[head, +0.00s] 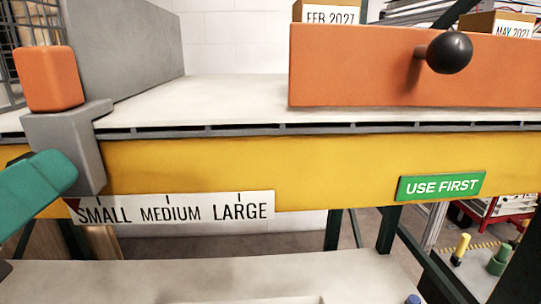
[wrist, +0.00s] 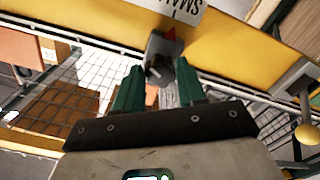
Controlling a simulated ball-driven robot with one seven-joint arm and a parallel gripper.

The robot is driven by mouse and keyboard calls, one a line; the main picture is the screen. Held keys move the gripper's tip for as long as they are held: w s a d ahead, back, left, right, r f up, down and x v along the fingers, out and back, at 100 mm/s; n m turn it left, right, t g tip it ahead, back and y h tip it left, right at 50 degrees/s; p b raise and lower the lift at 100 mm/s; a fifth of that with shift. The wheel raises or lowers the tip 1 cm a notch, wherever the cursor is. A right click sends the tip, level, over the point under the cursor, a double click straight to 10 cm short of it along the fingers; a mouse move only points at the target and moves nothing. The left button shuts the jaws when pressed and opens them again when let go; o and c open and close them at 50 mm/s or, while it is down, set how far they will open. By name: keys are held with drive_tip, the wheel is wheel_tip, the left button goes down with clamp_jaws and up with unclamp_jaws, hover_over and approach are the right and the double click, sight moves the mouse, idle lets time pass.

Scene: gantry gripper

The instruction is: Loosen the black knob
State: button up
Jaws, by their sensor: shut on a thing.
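A grey slider bracket (head: 66,140) hangs over the yellow rail at the left, with an orange block on top and a red pointer at SMALL. In the wrist view the bracket (wrist: 166,48) shows ahead of my gripper (wrist: 157,74). A small dark knob (wrist: 154,72) sits at the bracket, between my two green fingertips, which are shut on it. In the head view a green finger (head: 38,185) reaches the bracket from the left and the knob is hidden. A round black ball knob (head: 449,52) is on an orange block at the right, away from my gripper.
A size scale (head: 175,209) reading SMALL, MEDIUM, LARGE and a green USE FIRST label (head: 441,186) are on the yellow rail (head: 330,160). A grey wall panel (head: 125,45) stands behind the bracket. A pale shelf (head: 220,282) lies below. Wire mesh (wrist: 90,65) shows in the wrist view.

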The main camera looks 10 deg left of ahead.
drive_tip(key=shift+r+n, duration=0.1)
drive_tip(key=shift+n, duration=11.6)
drive_tip(key=o, duration=1)
drive_tip(key=shift+r, duration=0.1)
drive_tip(key=shift+o, duration=0.2)
drive_tip(key=shift+s, duration=0.15)
drive_tip(key=b+v, duration=0.1)
drive_tip(key=v, duration=0.9)
drive_tip(key=shift+s+b, duration=0.3)
drive_tip(key=shift+b, duration=0.1)
